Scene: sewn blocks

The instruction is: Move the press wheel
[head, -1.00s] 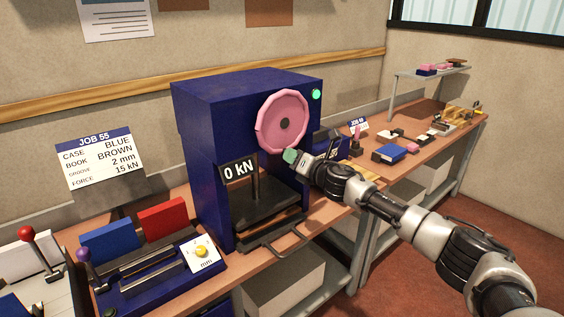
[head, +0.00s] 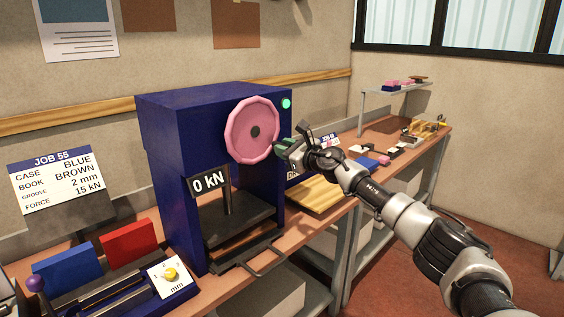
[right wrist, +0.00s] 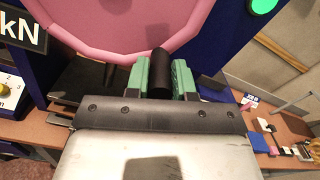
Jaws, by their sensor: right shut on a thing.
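The press wheel (head: 240,138) is a pink many-sided disc with a dark hub on the front of the blue press (head: 165,130). Its pink rim (right wrist: 110,25) fills the top of the right wrist view. A black cylindrical handle (right wrist: 160,70) stands out from the rim. My right gripper (right wrist: 160,82) has its green fingers on both sides of this handle and is shut on it. In the head view my right gripper (head: 284,148) is at the wheel's right edge, where the handle is hard to make out. My left gripper is not in view.
The press display (head: 209,182) reads 0 kN. A green light (head: 286,104) glows at the press's upper right. A pull bar (head: 262,262) juts from the press's front. Blue (head: 65,268) and red (head: 130,243) blocks stand at left. A wooden board (head: 315,194) lies right of the press.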

